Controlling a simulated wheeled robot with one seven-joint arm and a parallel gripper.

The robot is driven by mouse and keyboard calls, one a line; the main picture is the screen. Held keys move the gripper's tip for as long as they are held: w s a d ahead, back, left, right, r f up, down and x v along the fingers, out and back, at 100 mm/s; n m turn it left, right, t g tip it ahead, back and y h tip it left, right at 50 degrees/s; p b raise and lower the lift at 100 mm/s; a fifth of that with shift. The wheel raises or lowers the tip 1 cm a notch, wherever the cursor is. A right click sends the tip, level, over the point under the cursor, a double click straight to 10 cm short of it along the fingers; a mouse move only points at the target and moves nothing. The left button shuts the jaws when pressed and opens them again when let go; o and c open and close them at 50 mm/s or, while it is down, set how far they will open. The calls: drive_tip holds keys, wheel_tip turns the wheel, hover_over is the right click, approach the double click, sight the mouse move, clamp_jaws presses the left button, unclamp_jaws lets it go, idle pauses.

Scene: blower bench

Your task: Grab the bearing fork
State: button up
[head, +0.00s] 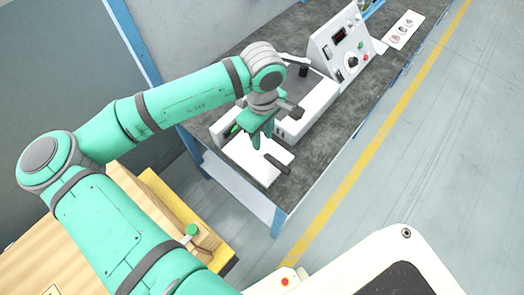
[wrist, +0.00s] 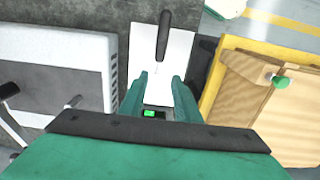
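A tool with a thick black handle (head: 277,163) lies over a white sheet on the bench; I take it to be the bearing fork. In the wrist view its black handle (wrist: 163,36) points away from me, and a thin pale shaft seems to run from it towards my fingers. My gripper (head: 262,138) is above the white sheet (head: 250,165), near the tool. In the wrist view the two green fingers of my gripper (wrist: 160,88) stand apart with a gap between them. The tool's far end is hard to make out against the sheet.
A white machine (head: 305,103) stands beside my gripper, with a control box (head: 340,45) behind it. The dark bench (head: 322,128) is clear to the right of the machine. A wooden crate (wrist: 245,100) with a yellow edge is off the bench, at right in the wrist view.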

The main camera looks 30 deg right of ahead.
hover_over(262, 154)
wheel_tip(262, 154, down, 5)
drive_tip(key=shift+r, duration=0.2)
drive_tip(key=shift+d+f, duration=0.15)
drive_tip(key=shift+f, duration=2.4)
clamp_jaws()
